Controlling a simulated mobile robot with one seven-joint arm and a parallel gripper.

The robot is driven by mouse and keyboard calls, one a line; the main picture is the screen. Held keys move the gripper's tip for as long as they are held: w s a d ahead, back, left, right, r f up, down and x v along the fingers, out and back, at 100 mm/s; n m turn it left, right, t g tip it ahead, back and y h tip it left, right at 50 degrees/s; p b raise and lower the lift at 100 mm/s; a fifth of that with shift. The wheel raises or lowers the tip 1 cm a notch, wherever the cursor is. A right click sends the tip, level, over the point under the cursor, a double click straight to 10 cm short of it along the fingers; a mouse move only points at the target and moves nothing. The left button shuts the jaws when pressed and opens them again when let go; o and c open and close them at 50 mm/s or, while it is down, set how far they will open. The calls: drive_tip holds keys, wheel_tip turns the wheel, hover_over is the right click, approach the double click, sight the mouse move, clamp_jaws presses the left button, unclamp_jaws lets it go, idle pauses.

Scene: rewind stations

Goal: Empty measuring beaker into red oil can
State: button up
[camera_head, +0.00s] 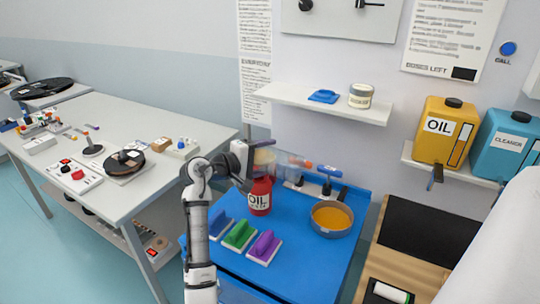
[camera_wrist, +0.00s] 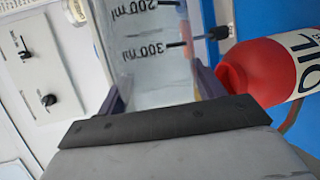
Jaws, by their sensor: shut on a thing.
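My gripper (camera_head: 250,166) is shut on the clear measuring beaker (camera_head: 290,161). In the wrist view the beaker (camera_wrist: 150,45) fills the space between the fingers (camera_wrist: 165,92), with 200 ml and 300 ml marks showing. It looks tipped well over onto its side, above and beside the can; any liquid in it is hard to make out. The red oil can (camera_head: 259,198) stands upright on the blue table, just below my gripper. In the wrist view the can (camera_wrist: 262,75) is at the right, close to the finger.
On the blue table (camera_head: 305,268) are blue, green and purple handled blocks (camera_head: 239,235) and a pan of orange liquid (camera_head: 331,218). A shelf (camera_head: 330,103) hangs above. A yellow oil container (camera_head: 446,130) and a blue cleaner container (camera_head: 508,143) stand right. A cluttered white table (camera_head: 150,118) is left.

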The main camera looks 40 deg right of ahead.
sight(273, 148)
drive_tip(key=shift+s+f+m+b, duration=0.25)
drive_tip(key=shift+m+b, duration=0.25)
drive_tip(key=shift+b, duration=0.45)
drive_tip(key=r+m+t+y+b, duration=0.1)
drive_tip(key=r+m, duration=0.1)
drive_tip(key=s+r+m+t+y+b, duration=0.1)
drive_tip(key=r+m, duration=0.1)
drive_tip(key=d+r+m+t+y+b, duration=0.1)
drive_tip(key=r+m+t, duration=0.1)
drive_tip(key=shift+s+r+b, duration=0.3)
drive_tip(key=shift+s+b, duration=0.05)
drive_tip(key=shift+s+m+t+y+b, duration=0.15)
drive_tip(key=shift+m+t+y+b, duration=0.4)
drive_tip(key=shift+m, duration=0.45)
drive_tip(key=shift+s+r+m+t, duration=0.1)
drive_tip(key=shift+r+m+t, duration=0.1)
drive_tip(key=shift+m+t, duration=0.35)
drive_tip(key=shift+w+f+m+t, duration=0.2)
drive_tip(key=shift+f+m+t, duration=0.15)
drive_tip(key=shift+m+t, duration=0.2)
drive_tip(key=shift+m+y, duration=0.25)
drive_tip(key=shift+m, duration=0.05)
